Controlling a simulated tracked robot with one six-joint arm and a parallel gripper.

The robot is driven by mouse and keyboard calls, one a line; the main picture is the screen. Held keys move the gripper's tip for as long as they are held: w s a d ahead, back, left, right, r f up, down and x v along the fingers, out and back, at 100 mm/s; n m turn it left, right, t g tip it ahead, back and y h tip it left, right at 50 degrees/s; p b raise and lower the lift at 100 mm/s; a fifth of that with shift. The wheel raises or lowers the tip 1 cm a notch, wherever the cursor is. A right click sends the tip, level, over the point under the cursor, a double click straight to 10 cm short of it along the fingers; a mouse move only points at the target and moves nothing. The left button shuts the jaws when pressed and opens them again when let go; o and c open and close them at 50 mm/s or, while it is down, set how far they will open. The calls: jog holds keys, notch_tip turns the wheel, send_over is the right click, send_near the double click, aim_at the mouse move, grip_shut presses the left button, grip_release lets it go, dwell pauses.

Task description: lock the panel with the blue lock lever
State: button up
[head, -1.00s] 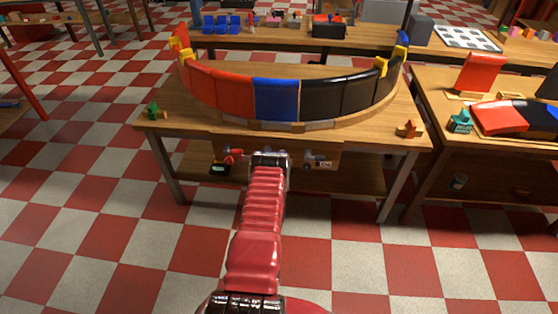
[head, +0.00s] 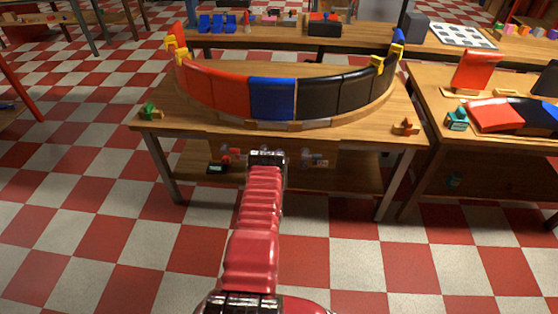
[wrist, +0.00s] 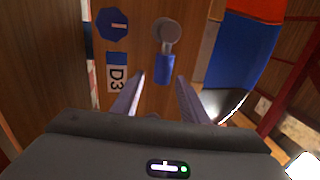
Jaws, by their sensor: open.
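The blue lock lever (wrist: 165,68) hangs from a round grey pivot (wrist: 166,36) on a wooden face in the wrist view. A label reading D3 (wrist: 116,77) and a blue octagon sign (wrist: 112,25) are left of it. My gripper (wrist: 160,80) is open, its two fingers either side of the lever's free end, with gaps showing; I cannot tell the depth. The blue panel (wrist: 240,55) is at the right. In the head view the blue panel (head: 272,98) stands mid-curve between red and black panels. My arm hides the lever and gripper there.
The curved wall of panels stands on a wooden table (head: 200,128). Other knobs show under its front edge either side of my arm, including a grey one (head: 314,160). A second table (head: 430,95) with loose panels is at right. The checkered floor in front is clear.

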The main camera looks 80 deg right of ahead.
jog(key=a+f, duration=0.2)
jog(key=a, duration=1.1)
jog(key=shift+s+f, duration=0.35)
jog(key=shift+f, duration=0.05)
